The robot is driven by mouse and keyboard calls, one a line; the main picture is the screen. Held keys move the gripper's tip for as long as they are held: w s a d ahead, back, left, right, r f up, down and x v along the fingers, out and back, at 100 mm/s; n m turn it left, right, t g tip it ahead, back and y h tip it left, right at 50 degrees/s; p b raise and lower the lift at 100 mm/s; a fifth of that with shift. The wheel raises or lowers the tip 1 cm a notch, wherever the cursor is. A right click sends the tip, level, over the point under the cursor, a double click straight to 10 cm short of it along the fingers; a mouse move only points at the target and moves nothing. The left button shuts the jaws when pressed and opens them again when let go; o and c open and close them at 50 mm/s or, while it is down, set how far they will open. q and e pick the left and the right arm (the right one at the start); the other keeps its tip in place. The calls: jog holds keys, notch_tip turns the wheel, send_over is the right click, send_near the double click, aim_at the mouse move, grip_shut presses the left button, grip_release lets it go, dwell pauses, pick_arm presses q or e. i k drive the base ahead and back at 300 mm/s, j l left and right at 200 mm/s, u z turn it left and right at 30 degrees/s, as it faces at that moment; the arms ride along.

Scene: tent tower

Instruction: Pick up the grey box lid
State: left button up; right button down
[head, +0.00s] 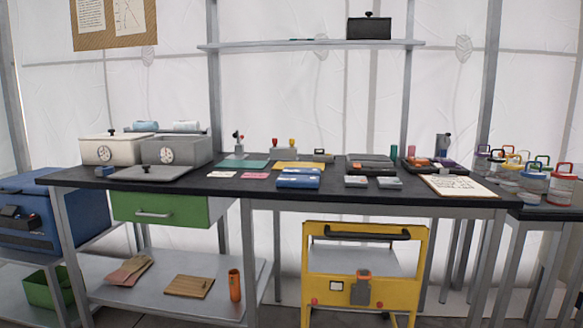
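The grey box lid (152,173) lies flat on the dark table top (330,197), near its front left edge. It is a thin grey plate with a small black knob on top. It lies in front of the grey box (186,150), which has a round emblem on its front and shows no lid on top. A cream box (103,152) stands left of the grey box with a black-knobbed lid on it. Neither of my grippers is in view.
Blue packs (298,181), a green mat (245,163) and a clipboard (458,187) occupy the table to the right. A green drawer (158,206) hangs below. A yellow cart (415,260) stands under the table. A shelf (310,45) runs above.

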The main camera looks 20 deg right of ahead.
aim_at(148, 172)
jog(key=i+l, duration=0.15)
jog(key=i, duration=0.45)
jog(key=i+j+z, duration=0.15)
jog(key=z, duration=0.25)
jog(key=i+j+z, duration=0.2)
jog(key=z, duration=0.2)
jog(key=i+j+z, duration=0.1)
jog(key=z, duration=0.3)
jog(key=i+j+z, duration=0.1)
jog(key=j, duration=0.3)
jog(key=i+j+z, duration=0.1)
jog(key=j, duration=0.3)
jog(key=i+j+z, duration=0.15)
jog(key=j, duration=0.85)
jog(key=i+j, duration=0.1)
jog(key=j, duration=0.5)
